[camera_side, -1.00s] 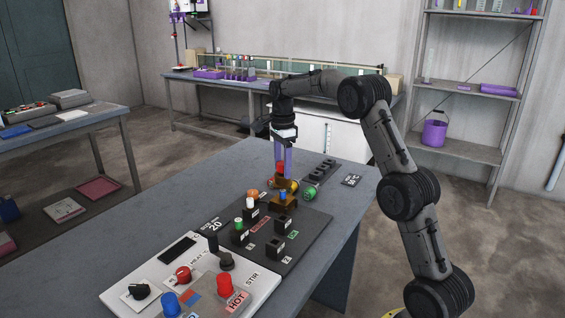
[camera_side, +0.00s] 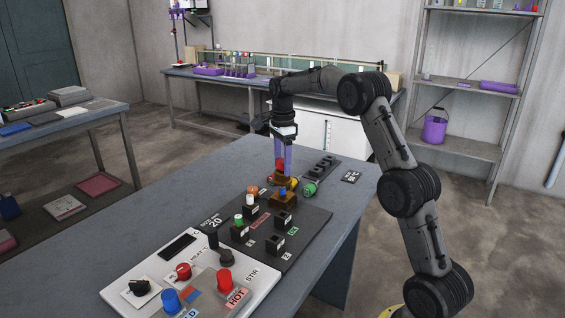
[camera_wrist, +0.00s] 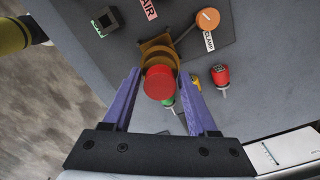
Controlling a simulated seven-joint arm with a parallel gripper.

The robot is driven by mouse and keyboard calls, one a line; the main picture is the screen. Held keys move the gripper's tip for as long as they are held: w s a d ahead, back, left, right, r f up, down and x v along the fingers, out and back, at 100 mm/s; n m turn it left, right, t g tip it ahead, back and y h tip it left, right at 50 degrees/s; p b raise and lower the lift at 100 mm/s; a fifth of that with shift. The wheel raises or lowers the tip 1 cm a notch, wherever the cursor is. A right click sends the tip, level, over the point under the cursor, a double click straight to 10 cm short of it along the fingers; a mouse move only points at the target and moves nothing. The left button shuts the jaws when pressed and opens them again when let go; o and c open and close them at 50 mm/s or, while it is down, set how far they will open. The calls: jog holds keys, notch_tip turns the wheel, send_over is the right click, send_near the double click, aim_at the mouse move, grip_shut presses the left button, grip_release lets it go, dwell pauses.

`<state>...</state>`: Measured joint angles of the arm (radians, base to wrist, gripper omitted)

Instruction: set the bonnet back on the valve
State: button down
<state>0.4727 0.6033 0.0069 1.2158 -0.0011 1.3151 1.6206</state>
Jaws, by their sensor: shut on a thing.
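My gripper (camera_side: 283,163) points straight down with its purple fingers shut on the bonnet (camera_side: 283,180), a brass-brown piece with a red knob. In the wrist view the red knob (camera_wrist: 159,84) and brass ring of the bonnet lie between the fingers (camera_wrist: 160,92). The brass valve body (camera_side: 284,201) stands on the dark board right below the bonnet. It also shows in the wrist view (camera_wrist: 154,44), just beyond the bonnet and partly covered by it. I cannot tell whether the bonnet touches the valve or hangs just above it.
An orange cap (camera_side: 252,190), a yellow piece (camera_side: 294,184) and a green connector (camera_side: 310,189) are close by.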

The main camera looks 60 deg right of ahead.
aim_at(283, 176)
jog(key=shift+f, duration=2.3)
jog(key=shift+c, duration=0.5)
grip_release()
jog(key=shift+r, duration=2.5)
notch_tip(283, 176, up, 14)
